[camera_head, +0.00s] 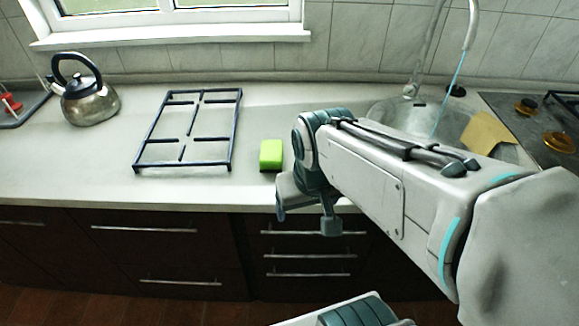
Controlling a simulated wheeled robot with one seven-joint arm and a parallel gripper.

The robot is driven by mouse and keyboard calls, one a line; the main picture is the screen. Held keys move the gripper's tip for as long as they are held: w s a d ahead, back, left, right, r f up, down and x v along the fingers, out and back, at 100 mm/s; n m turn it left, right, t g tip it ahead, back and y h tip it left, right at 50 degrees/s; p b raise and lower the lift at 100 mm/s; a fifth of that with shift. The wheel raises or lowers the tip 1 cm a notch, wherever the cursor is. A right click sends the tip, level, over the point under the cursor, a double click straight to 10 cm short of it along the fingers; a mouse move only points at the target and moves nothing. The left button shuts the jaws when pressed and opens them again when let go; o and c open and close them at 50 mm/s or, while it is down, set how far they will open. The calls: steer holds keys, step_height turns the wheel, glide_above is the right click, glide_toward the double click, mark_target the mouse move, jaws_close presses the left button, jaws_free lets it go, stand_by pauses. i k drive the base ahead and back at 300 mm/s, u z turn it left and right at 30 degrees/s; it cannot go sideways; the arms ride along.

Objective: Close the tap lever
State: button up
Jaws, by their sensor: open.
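The tap (474,22) rises behind the sink at the upper right, with its curved spout reaching the top edge. A thin blue stream of water (450,92) falls from the spout into the round sink (385,110). A small metal part (411,90) at the foot of the tap could be the lever, but it is too small to tell. My gripper (306,220) is open and empty, over the counter's front edge. It is well to the left of and nearer than the tap, touching neither the tap nor the sink. My arm hides the sink's front part.
A green sponge (271,155) lies on the counter just left of my gripper. A dark pan grate (236,130) and a kettle (90,103) stand farther left. A tan cloth or board (487,133) lies at the sink's right, beside a stove (535,125). Drawers (150,250) are below.

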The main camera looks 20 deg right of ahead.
mark_target(418, 63)
steer(key=z, duration=1.35)
steer(key=k, duration=0.4)
steer(key=z, duration=0.95)
steer(key=i, duration=0.65)
steer(key=u, duration=0.9)
steer(key=i, duration=0.35)
steer(key=u, duration=0.4)
